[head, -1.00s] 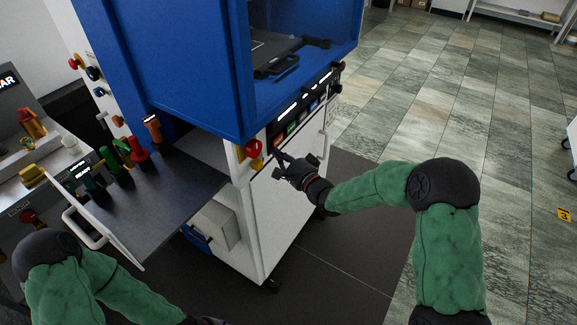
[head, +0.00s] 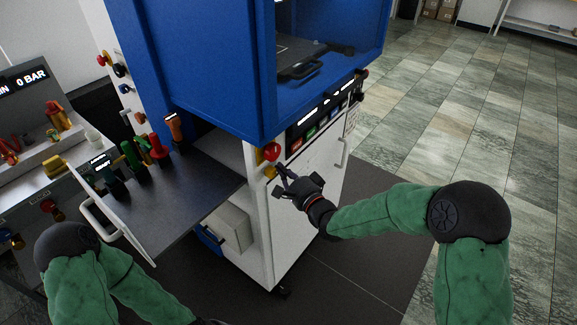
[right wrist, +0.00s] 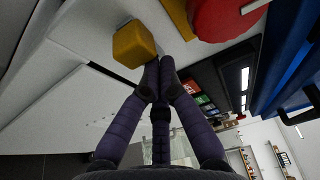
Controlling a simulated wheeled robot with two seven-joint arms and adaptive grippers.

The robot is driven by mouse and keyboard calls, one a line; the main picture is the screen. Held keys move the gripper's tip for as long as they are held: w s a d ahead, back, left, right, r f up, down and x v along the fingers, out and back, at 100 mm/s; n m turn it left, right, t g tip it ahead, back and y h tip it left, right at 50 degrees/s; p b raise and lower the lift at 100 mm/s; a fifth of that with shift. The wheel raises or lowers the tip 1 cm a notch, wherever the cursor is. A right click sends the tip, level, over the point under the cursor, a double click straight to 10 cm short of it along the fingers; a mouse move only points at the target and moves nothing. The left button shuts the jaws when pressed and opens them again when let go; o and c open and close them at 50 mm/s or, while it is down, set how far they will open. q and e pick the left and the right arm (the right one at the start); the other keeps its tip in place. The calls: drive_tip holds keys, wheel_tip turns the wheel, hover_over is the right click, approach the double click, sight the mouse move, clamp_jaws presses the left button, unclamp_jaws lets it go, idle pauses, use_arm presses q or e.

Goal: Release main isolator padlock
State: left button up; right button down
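The red main isolator knob (head: 271,152) sits on a yellow plate at the top front corner of the white press cabinet. A yellow padlock (head: 270,172) hangs just below it. In the right wrist view the padlock body (right wrist: 134,44) is a yellow block beside the red knob (right wrist: 225,15). My right gripper (head: 281,170) is just right of the padlock. Its fingertips (right wrist: 158,62) are together, close to the padlock's edge; nothing is visibly held, and I cannot tell whether they touch it. My left arm shows at the lower left, its gripper out of view.
A grey side shelf (head: 185,190) carries several coloured handled items, left of the cabinet. The blue press frame (head: 215,75) rises above. A row of lit buttons (head: 322,120) lies right of the isolator. A white door handle (head: 343,152) sticks out farther right. Open floor lies right.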

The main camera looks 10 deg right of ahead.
drive_tip(key=shift+s+a, duration=0.75)
drive_tip(key=shift+a, duration=0.15)
drive_tip(key=shift+s+d, duration=0.2)
drive_tip(key=shift+s, duration=0.2)
drive_tip(key=v, duration=1.1)
